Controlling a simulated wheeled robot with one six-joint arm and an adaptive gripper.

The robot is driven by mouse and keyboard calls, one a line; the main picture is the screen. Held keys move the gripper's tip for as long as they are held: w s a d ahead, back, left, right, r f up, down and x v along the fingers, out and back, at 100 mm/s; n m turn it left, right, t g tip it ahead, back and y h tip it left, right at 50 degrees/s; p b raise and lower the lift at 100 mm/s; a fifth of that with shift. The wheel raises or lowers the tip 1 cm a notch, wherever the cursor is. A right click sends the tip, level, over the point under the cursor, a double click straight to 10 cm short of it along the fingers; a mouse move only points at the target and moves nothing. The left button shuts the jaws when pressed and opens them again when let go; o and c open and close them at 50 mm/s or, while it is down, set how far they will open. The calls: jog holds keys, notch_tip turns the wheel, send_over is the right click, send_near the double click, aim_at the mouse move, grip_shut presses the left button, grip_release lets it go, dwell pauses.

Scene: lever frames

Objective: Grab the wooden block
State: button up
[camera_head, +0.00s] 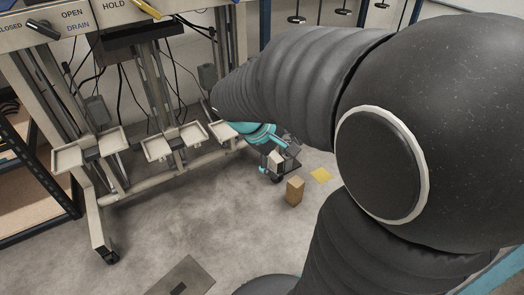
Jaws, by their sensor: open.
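The wooden block (295,191) is a small brown upright block standing on the grey floor, right of the picture's middle. My gripper (277,170) is just above and to the left of it in the picture, low near the floor, with teal and dark parts. It is open, and nothing shows between its fingers. The gripper appears apart from the block, though the exact gap in depth is hard to tell. My large dark arm covers the right side of the view and hides part of the wrist.
A yellow square (320,175) lies on the floor beside the block. A beige lever frame (150,190) with several small trays stands behind and left. A shelf (35,175) is at the far left. A dark plate (183,277) lies at the front. The floor between is clear.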

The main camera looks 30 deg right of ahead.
jog(key=w+d+f+n+g+h+b, duration=0.1)
jog(key=w+d+f+n+g+h, duration=0.3)
jog(key=w+d+f, duration=0.45)
jog(key=n+t+h+b, duration=0.3)
jog(key=n+t+h, duration=0.5)
jog(key=n, duration=0.6)
send_over(291, 190)
jog(key=a, duration=0.2)
notch_tip(291, 190, down, 33)
jog(key=t, duration=0.1)
jog(key=shift+y, duration=0.4)
jog(key=f, duration=0.2)
jog(key=f+b, duration=0.1)
jog(key=f, duration=0.2)
jog(key=d+f, duration=0.1)
jog(key=f, duration=0.1)
jog(key=shift+s+f, duration=0.15)
jog(key=shift+f, duration=0.05)
jog(key=shift+b+x, duration=0.45)
jog(key=shift+x, duration=2.8)
jog(key=c, duration=1.4)
